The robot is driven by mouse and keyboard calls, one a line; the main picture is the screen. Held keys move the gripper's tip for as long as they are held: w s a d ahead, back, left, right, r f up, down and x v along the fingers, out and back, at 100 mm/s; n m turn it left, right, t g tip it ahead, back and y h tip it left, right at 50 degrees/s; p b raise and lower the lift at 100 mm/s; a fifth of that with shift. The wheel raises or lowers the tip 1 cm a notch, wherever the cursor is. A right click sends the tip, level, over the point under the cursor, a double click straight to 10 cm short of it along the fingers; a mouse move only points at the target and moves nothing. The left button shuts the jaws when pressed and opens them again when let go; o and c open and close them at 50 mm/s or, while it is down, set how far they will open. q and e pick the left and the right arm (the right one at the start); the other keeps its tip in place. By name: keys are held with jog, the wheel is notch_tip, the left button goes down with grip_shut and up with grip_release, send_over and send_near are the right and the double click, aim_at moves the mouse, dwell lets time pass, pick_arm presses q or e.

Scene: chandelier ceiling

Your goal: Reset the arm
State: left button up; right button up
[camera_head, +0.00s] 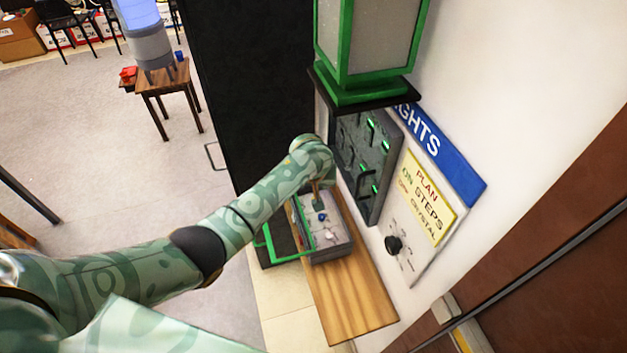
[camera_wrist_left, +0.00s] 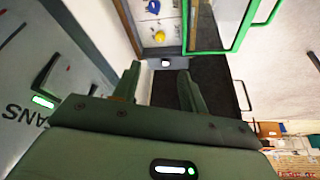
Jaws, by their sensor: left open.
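My left arm (camera_head: 150,275) comes in from the left and reaches across to the wall in the head view. My left gripper (camera_head: 319,193) is mostly hidden by its wrist, just above a grey control box (camera_head: 330,246) with blue and white knobs. In the left wrist view the two fingers of the gripper (camera_wrist_left: 160,88) are spread apart with nothing between them. The box (camera_wrist_left: 169,10) shows beyond them, with a blue and a yellow knob. The fingers appear apart from the box. My right gripper is not in view.
The box sits on a wooden shelf (camera_head: 352,300), beside a green-framed cover (camera_head: 267,245). A dark panel with green lights (camera_head: 365,160) is on the wall, below a green lantern (camera_head: 368,40). A black cabinet (camera_head: 245,90) stands behind. The floor (camera_head: 80,130) at left has open room.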

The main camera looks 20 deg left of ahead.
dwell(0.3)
